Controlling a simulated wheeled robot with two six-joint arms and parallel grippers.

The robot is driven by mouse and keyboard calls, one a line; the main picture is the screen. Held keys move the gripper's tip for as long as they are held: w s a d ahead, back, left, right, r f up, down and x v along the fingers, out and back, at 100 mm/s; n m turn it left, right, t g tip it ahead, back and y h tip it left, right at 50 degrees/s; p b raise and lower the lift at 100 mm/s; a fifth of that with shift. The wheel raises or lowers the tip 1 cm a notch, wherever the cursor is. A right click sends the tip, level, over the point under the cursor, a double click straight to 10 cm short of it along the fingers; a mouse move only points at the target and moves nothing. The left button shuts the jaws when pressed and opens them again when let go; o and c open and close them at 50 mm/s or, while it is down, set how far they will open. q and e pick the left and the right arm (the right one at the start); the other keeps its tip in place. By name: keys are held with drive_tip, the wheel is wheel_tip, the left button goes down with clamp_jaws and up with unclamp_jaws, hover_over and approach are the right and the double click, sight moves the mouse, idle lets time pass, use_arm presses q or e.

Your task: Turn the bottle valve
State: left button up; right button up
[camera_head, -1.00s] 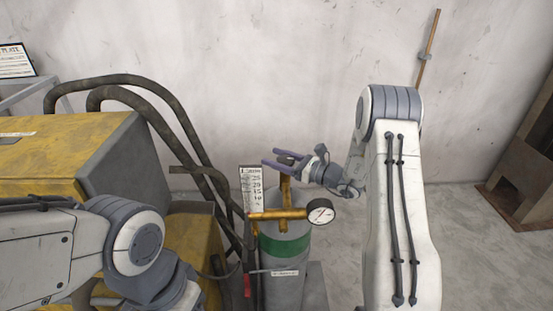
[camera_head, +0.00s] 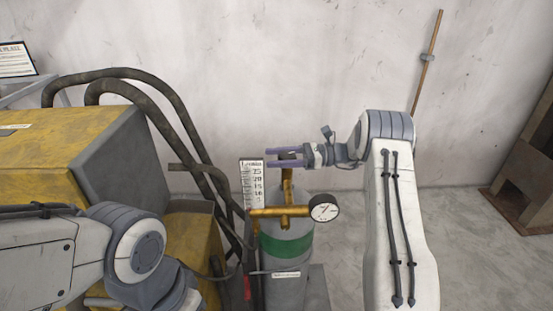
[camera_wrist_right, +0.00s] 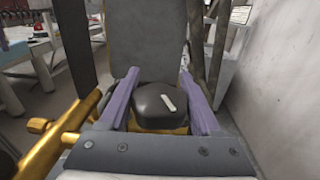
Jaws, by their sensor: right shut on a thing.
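The bottle valve is a dark rounded knob (camera_head: 287,155) on top of the brass fitting (camera_head: 287,187) of the grey gas bottle (camera_head: 286,267) with a green band. In the right wrist view the knob (camera_wrist_right: 160,106) has a short white mark on top, tilted in the picture. My right gripper (camera_head: 268,158) reaches in level from the right, shut on the knob, with one purple finger on each side of it (camera_wrist_right: 161,92). My left arm comes in at the lower left; its gripper is out of the picture.
A round pressure gauge (camera_head: 324,208) sits on the fitting's right side, below my right gripper. A scale tube (camera_head: 252,184) stands left of the bottle. Dark hoses (camera_head: 150,90) run to a yellow machine (camera_head: 55,155) at left.

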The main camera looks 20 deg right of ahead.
drive_tip(key=shift+g, duration=0.3)
drive_tip(key=o, duration=1.4)
drive_tip(key=shift+c, duration=0.2)
drive_tip(key=shift+s+d, duration=0.1)
drive_tip(key=shift+d, duration=0.4)
drive_tip(key=s+d+b, duration=0.1)
drive_tip(key=d+b, duration=0.2)
drive_tip(key=d, duration=0.6)
drive_tip(key=shift+s+d, duration=0.2)
drive_tip(key=shift+s, duration=0.2)
drive_tip(key=shift+r, duration=0.1)
